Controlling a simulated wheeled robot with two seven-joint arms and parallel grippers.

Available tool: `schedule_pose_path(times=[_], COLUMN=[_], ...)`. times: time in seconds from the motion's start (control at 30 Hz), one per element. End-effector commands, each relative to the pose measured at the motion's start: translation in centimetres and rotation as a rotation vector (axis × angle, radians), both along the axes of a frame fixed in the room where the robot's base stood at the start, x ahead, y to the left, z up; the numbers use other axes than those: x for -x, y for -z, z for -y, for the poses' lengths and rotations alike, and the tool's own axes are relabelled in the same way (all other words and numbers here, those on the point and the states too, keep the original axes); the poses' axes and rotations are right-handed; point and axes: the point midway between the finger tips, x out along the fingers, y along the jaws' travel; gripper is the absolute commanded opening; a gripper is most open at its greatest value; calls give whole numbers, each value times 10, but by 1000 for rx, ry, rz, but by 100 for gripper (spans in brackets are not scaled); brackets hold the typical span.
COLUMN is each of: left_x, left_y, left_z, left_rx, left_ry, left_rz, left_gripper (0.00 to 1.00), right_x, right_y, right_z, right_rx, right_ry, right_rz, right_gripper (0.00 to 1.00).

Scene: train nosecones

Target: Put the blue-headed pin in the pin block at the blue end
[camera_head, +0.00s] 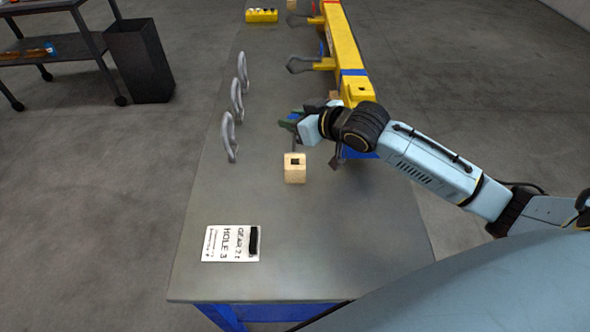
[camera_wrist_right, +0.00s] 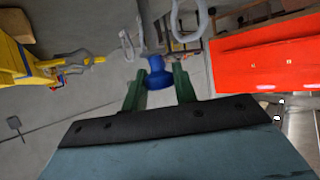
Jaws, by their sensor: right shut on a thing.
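My right gripper (camera_head: 291,119) is shut on the blue-headed pin, whose blue head (camera_wrist_right: 157,74) shows between the green fingers in the right wrist view. In the head view the pin's thin shank (camera_head: 295,143) appears to point down. The near wooden pin block (camera_head: 294,174) stands upright on the table, with a dark square opening in its top. The gripper is above and just beyond this block in the picture; whether the pin's tip touches the opening cannot be told. My left gripper is not in view.
A yellow beam (camera_head: 345,45) with a blue band runs along the table's right side, with grey handles. Grey hooks (camera_head: 229,138) stand on the left. A paper card (camera_head: 225,243) with a black object lies in front. A yellow block (camera_head: 262,15) is at the back.

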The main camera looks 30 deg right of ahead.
Motion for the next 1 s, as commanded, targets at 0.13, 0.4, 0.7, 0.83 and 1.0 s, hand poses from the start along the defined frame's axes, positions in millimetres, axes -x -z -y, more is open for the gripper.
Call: schedule_pose_path(times=[0.13, 0.4, 0.7, 0.83, 1.0], left_x=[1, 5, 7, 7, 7], left_y=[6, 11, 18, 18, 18], left_z=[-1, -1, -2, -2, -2], left_rx=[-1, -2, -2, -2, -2], left_ry=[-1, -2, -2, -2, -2], left_rz=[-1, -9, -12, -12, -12], left_gripper=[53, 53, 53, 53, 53], right_x=[0, 0, 1, 0, 1], right_y=[31, 60, 96, 95, 97], right_z=[1, 0, 0, 0, 0], right_rx=[-2, -1, -1, 1, 0], right_ry=[1, 0, 0, 0, 0], right_rz=[-4, -1, -1, 1, 0], right_gripper=[5, 5, 5, 5, 5])
